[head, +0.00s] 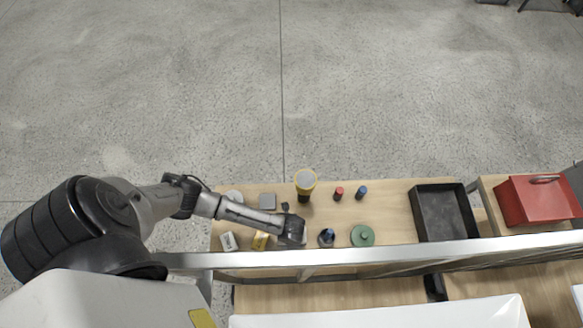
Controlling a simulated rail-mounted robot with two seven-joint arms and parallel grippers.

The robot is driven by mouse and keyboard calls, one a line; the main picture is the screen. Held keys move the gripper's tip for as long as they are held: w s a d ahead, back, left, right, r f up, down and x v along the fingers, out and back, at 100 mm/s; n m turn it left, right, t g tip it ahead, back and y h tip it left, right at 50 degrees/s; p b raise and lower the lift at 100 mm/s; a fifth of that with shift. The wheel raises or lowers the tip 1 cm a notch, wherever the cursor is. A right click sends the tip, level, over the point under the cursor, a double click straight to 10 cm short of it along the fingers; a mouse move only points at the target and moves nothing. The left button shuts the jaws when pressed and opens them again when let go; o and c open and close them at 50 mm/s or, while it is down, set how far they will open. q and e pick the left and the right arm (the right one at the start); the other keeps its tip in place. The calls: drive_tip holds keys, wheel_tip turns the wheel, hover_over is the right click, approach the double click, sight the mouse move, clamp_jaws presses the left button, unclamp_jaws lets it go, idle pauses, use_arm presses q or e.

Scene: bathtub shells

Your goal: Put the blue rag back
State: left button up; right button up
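I cannot make out a blue rag in the head view. My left arm reaches in from the left over the wooden table (400,200), and its end with my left gripper (293,235) is over the middle of the table's near side. I see it from above, so its fingers and anything between them are hidden. A small dark item with a bluish part (327,238) stands just right of it. My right gripper is out of view.
A red toolbox (538,200) stands right. A metal rail (400,255) crosses before a white tub (400,315).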

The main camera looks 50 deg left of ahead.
use_arm(q)
drive_tip(key=shift+f, duration=0.1)
drive_tip(key=o, duration=0.9)
wheel_tip(320, 180, up, 11)
drive_tip(key=shift+r+p, duration=0.1)
drive_tip(key=shift+p, duration=1.05)
drive_tip(key=shift+r, duration=0.55)
drive_tip(key=shift+w+a, duration=0.1)
